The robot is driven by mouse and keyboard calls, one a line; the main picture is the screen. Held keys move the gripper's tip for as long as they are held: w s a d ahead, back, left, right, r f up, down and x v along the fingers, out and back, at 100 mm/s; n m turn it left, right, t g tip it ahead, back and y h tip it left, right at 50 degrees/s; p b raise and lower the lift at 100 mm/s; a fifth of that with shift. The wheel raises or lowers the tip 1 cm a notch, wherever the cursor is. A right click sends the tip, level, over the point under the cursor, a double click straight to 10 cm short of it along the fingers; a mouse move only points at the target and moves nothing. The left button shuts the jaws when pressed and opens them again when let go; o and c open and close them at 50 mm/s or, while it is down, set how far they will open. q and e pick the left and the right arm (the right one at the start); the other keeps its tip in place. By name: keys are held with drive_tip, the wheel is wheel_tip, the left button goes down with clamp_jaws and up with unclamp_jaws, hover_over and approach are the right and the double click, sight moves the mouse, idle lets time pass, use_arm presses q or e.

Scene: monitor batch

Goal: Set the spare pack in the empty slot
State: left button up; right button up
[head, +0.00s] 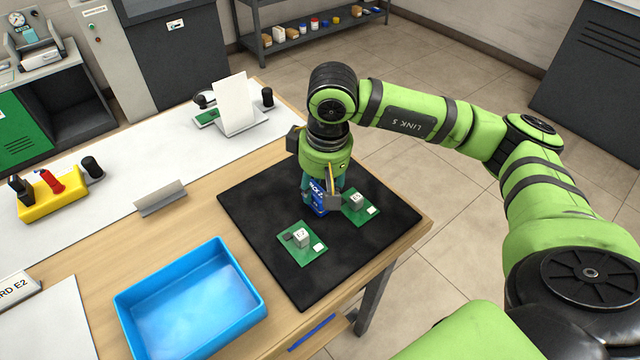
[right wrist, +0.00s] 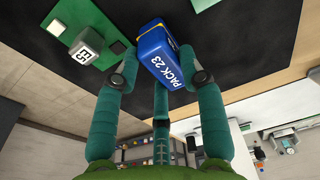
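My right gripper (head: 322,196) reaches down over the black mat (head: 255,215). Its teal fingers are closed around a blue pack (head: 319,203) marked PACK 23. The right wrist view shows the pack (right wrist: 168,58) tilted between the fingertips of the gripper (right wrist: 155,72). I cannot tell whether the pack's underside touches the mat. Two green boards lie on the mat: a front one (head: 290,254) and one right of the pack (head: 347,214). Each carries a small pale marked block and a white tag. I cannot make out an empty slot. My left gripper is not in view.
A blue tray (head: 127,318) stands left of the mat. A yellow holder (head: 48,205) with tools, a grey sign stand (head: 160,199) and an upright white card (head: 234,105) stand farther back.

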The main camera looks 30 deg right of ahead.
drive_tip(key=shift+o, duration=1.1)
